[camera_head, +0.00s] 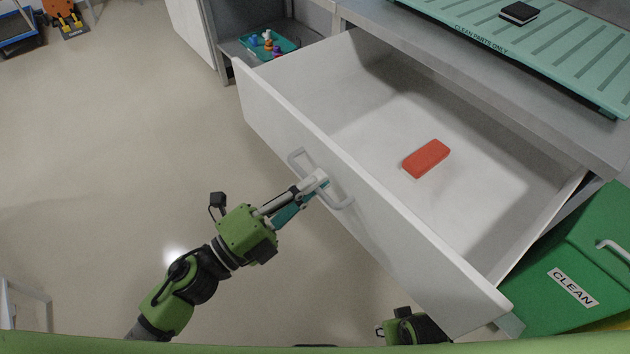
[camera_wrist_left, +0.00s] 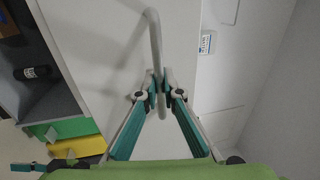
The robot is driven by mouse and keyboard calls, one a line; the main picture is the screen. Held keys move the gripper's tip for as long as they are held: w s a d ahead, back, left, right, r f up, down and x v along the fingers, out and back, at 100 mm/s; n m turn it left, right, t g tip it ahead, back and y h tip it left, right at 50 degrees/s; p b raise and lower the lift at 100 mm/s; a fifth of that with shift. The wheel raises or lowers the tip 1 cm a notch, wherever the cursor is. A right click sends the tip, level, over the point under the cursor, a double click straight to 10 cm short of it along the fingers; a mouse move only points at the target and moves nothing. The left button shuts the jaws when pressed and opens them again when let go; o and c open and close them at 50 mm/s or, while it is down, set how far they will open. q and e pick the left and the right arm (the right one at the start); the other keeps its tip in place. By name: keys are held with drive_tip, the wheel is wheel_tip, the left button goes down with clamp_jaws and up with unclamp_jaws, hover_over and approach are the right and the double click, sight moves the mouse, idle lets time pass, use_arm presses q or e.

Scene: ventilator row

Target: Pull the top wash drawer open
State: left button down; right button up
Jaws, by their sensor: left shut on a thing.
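The top wash drawer (camera_head: 345,205) is white and stands well out from the cabinet, open at the top. A red block (camera_head: 426,158) lies on its floor. Its handle (camera_head: 341,198) is a pale bar on the front panel. My left gripper (camera_head: 318,181) is shut on the handle; in the left wrist view its fingertips (camera_wrist_left: 159,85) close around the handle bar (camera_wrist_left: 154,42). My right gripper is not clearly seen; only a green and black part of my right arm shows at the bottom edge of the head view.
A green bin labelled CLEAN (camera_head: 560,270) stands close to the drawer's right end. A green mat (camera_head: 560,55) with a dark block (camera_head: 519,13) covers the worktop. A teal tray (camera_head: 283,52) sits on a shelf behind.

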drive_tip(key=shift+s, duration=0.1)
use_arm(q)
drive_tip(key=c, duration=2.2)
unclamp_jaws()
use_arm(e)
drive_tip(key=shift+s+f, duration=0.1)
drive_tip(key=shift+f, duration=0.1)
drive_tip(key=shift+s+d, duration=0.1)
use_arm(q)
drive_tip(key=v, duration=1.2)
drive_tip(key=shift+w+f, duration=0.1)
